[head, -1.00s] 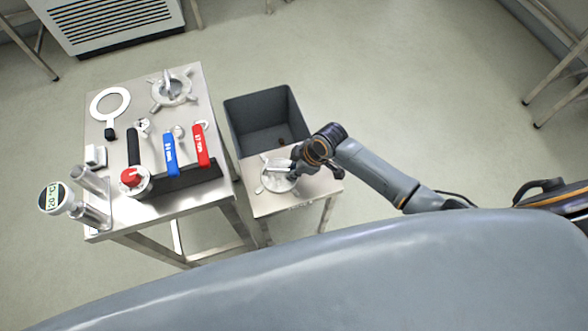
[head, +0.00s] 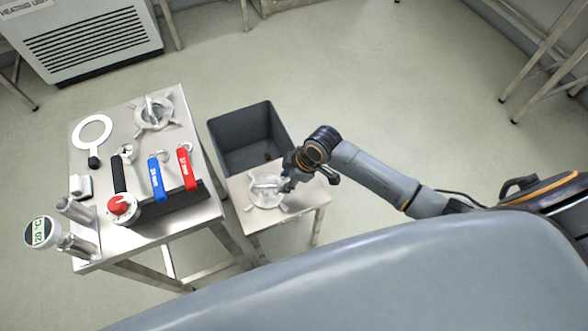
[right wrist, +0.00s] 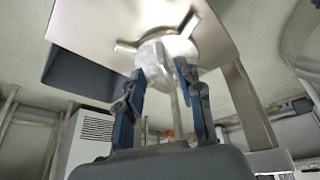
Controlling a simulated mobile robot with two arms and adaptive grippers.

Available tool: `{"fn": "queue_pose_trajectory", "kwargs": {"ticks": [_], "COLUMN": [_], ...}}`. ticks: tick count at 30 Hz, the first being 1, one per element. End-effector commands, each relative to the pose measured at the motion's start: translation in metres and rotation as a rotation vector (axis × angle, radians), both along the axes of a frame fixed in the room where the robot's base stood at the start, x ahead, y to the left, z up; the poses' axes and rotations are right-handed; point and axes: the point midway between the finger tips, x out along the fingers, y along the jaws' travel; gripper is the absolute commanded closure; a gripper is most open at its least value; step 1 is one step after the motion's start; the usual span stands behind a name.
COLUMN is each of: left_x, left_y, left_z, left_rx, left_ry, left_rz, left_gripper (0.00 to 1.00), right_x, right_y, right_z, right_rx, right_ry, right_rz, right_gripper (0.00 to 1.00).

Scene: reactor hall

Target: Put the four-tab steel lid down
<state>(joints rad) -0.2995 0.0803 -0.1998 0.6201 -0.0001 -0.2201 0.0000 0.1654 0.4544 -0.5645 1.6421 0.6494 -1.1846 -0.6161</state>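The four-tab steel lid (head: 268,192) lies flat on the small steel side table, its bar handle on top. It also shows in the right wrist view (right wrist: 152,52), with tabs sticking out at its rim. My right gripper (head: 287,184) is at the lid's right side in the head view. In the right wrist view my right gripper (right wrist: 165,85) has its fingers spread apart, with the lid's handle between them and gaps on both sides. My left gripper is not in view.
The small side table (head: 290,218) stands beside a larger steel table (head: 140,238). That table holds a similar tabbed round piece (head: 154,114), a white ring (head: 92,131), blue (head: 157,183) and red (head: 187,168) handles and a gauge (head: 41,232). A grey bin (head: 240,125) stands behind the side table.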

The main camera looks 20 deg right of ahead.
Motion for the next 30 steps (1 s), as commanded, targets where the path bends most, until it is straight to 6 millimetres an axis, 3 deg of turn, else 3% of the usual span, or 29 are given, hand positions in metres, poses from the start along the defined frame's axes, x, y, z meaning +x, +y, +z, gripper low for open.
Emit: {"fn": "queue_pose_trajectory", "kwargs": {"ticks": [6, 12, 30], "left_x": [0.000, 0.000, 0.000], "left_y": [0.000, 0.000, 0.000], "left_z": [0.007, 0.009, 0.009], "left_rx": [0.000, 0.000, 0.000], "left_ry": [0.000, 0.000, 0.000], "left_rz": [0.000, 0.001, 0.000], "left_gripper": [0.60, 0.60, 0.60], "right_x": [-0.010, -0.016, -0.016], "right_y": [-0.015, -0.022, -0.023], "right_z": [0.044, 0.064, 0.068], "right_rx": [-0.003, -0.002, -0.001], "right_ry": [-0.002, 0.000, 0.001], "right_rz": [0.003, 0.002, 0.001], "right_gripper": [0.64, 0.64, 0.64]}}
